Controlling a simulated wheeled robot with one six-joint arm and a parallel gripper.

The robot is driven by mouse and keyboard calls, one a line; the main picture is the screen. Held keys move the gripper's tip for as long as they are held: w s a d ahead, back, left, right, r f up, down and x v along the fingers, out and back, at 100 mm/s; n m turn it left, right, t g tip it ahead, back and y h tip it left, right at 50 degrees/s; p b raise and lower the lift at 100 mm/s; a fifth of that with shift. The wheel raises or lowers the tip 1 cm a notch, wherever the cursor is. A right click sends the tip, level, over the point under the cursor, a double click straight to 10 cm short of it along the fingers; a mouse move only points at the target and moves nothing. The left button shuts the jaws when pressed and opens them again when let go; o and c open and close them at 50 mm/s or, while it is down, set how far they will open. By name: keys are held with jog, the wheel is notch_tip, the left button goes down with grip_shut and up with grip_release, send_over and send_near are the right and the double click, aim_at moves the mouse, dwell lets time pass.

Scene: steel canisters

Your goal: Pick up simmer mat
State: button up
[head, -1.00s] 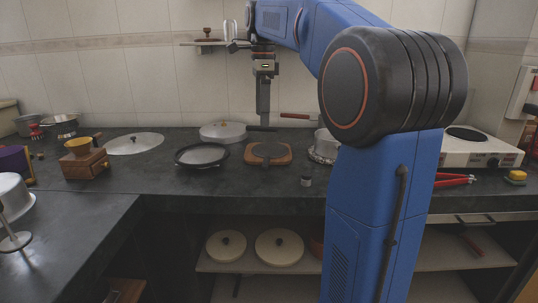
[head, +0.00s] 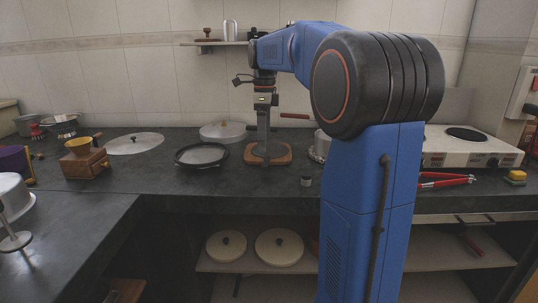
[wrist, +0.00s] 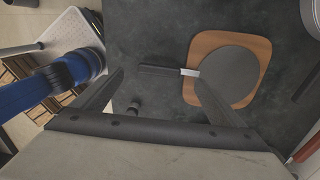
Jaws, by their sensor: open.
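The simmer mat is a flat dark grey disc (wrist: 233,78) with a black handle (wrist: 158,70) and a short metal neck. It lies on a square wooden board (wrist: 205,42), with the handle reaching past the board's edge over the dark counter. In the head view the board (head: 285,154) shows, with the mat mostly hidden behind my gripper (head: 264,155). My gripper is open and empty, pointing down above the board. In the wrist view its fingers (wrist: 159,76) stand apart on either side of the handle, which lies below them. I cannot tell the exact height left.
A black round pan (head: 201,155) lies left of the board, and a lidded pan (head: 223,131) stands behind. A steel pot (head: 321,144) stands to the right. A small canister (head: 306,181) is near the front edge.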

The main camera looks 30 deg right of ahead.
aim_at(264, 160)
jog(key=shift+s+a+f, duration=0.1)
jog(key=shift+f, duration=1.55)
jog(key=shift+s+a+f, duration=0.1)
jog(key=shift+f, duration=1.5)
jog(key=c, duration=1.3)
